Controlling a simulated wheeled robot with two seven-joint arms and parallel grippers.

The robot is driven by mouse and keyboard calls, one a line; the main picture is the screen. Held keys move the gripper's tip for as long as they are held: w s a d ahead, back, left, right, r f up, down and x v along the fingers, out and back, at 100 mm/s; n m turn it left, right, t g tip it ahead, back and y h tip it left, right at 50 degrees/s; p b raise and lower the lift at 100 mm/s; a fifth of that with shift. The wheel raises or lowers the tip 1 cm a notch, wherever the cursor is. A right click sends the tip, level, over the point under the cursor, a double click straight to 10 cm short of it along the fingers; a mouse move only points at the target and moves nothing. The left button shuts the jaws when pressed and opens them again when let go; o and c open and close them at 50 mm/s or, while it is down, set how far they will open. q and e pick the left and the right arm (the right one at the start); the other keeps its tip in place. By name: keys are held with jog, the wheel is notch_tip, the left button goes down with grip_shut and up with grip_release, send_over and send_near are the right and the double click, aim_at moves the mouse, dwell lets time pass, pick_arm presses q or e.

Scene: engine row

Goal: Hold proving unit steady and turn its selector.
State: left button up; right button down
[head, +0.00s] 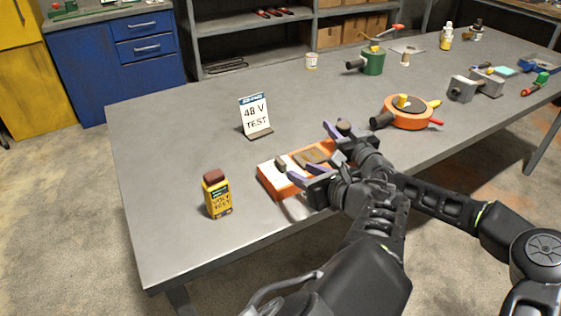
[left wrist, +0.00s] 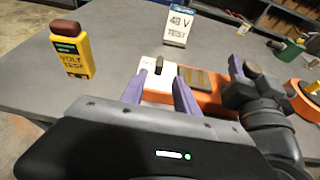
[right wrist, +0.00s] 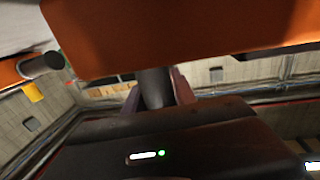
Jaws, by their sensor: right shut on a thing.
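The proving unit (head: 266,181) is an orange box with a pale top plate and a brownish panel, lying near the table's front edge. Its dark selector (head: 281,164) stands up from the pale plate; it also shows in the left wrist view (left wrist: 159,65). My left gripper (head: 308,172) is open, its fingers apart at the unit's near side, with the selector beyond the tips. My right gripper (head: 342,135) is shut on a dark handle (right wrist: 155,88) at the unit's right end. The orange underside (right wrist: 180,35) fills the top of the right wrist view.
A yellow volt tester (head: 217,194) stands upright at left. A 48 V test sign (head: 255,116) stands behind the unit. An orange round device (head: 408,119) and grey blocks (head: 474,86) lie to the right. The table's left part (head: 160,150) is clear.

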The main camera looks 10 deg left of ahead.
aim_at(282, 162)
pick_arm(q)
jog(key=x, duration=1.1)
jog(key=shift+w+a+f, duration=0.1)
jog(key=shift+w+f, duration=0.05)
jog(key=shift+w, duration=0.15)
grip_shut()
